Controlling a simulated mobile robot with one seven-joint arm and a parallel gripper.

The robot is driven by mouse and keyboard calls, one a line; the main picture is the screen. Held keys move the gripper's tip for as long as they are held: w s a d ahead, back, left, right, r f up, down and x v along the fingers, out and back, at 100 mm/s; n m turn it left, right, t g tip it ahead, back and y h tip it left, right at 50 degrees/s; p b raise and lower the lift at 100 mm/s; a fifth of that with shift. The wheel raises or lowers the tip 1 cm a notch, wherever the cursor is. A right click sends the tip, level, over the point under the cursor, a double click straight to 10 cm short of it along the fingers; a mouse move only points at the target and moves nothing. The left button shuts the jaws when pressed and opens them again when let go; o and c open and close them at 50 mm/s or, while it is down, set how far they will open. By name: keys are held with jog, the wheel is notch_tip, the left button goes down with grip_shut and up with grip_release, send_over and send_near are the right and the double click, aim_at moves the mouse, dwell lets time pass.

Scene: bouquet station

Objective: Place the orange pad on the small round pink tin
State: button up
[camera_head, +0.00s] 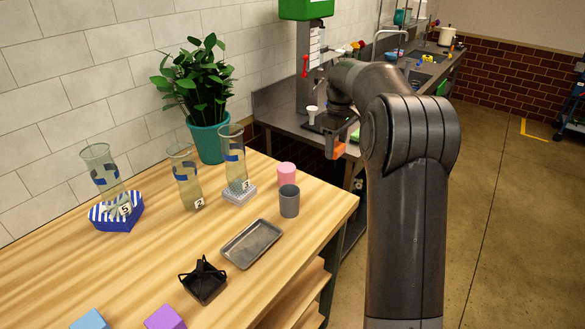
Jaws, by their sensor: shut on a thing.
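The small round pink tin (287,175) stands on the wooden table near its back right edge, behind a grey cup. Its top looks bare. My gripper (335,143) is to the right of the tin and higher in the picture, with the dark counter behind it. It is shut on the orange pad (338,150), which shows at the fingertips, apart from the tin. My arm hides part of the view on the right.
The grey cup (289,202) stands just in front of the tin. A tall glass vase (233,160) on a grey block is left of it. A metal tray (252,244) and a black holder (204,281) lie nearer. A potted plant (208,138) stands behind.

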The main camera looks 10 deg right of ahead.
jog(key=w+a+r, duration=0.2)
jog(key=w+a, duration=0.1)
jog(key=a, duration=0.1)
send_over(286, 167)
jog(key=f, duration=0.6)
jog(key=shift+d+f, duration=0.15)
jog(key=shift+d, duration=0.05)
jog(key=shift+a+f, duration=0.15)
jog(key=shift+f, duration=1.95)
jog(key=shift+f, duration=0.1)
jog(key=o, duration=1)
notch_tip(286, 167, up, 12)
jog(key=shift+r, duration=0.2)
